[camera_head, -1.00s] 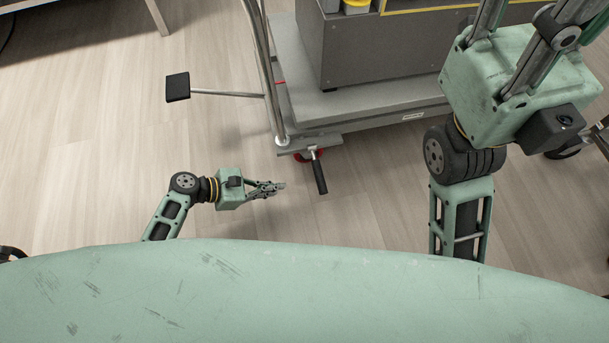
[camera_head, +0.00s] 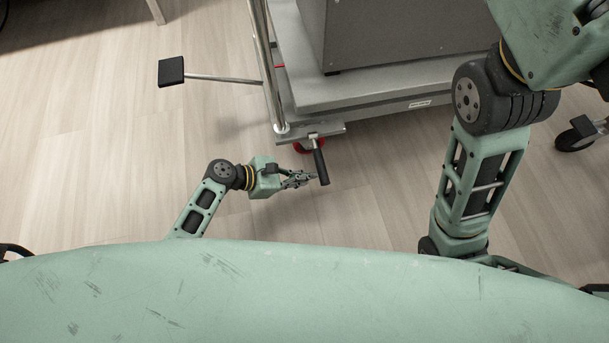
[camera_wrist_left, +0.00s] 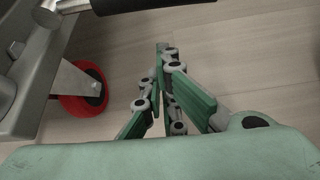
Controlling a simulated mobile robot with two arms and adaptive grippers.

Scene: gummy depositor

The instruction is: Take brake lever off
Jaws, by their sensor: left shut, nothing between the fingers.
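The brake lever (camera_head: 320,163) has a black grip on a short metal stem and sticks out from the corner of the cart, above a red caster wheel (camera_head: 308,146). In the left wrist view its dark grip (camera_wrist_left: 150,3) crosses the top edge, partly cut off. My left gripper (camera_head: 311,177) is just left of the grip's lower end in the head view. Its fingers also show in the left wrist view (camera_wrist_left: 163,50), closed together and empty. Contact with the lever cannot be told from the head view. My right gripper is outside the frame.
The grey cart (camera_head: 400,82) carries a dark machine cabinet (camera_head: 400,35). An upright metal tube (camera_head: 265,70) and a rod with a black pad (camera_head: 171,71) are on its left. Another black caster (camera_head: 576,136) stands at right. The wooden floor around the left gripper is clear.

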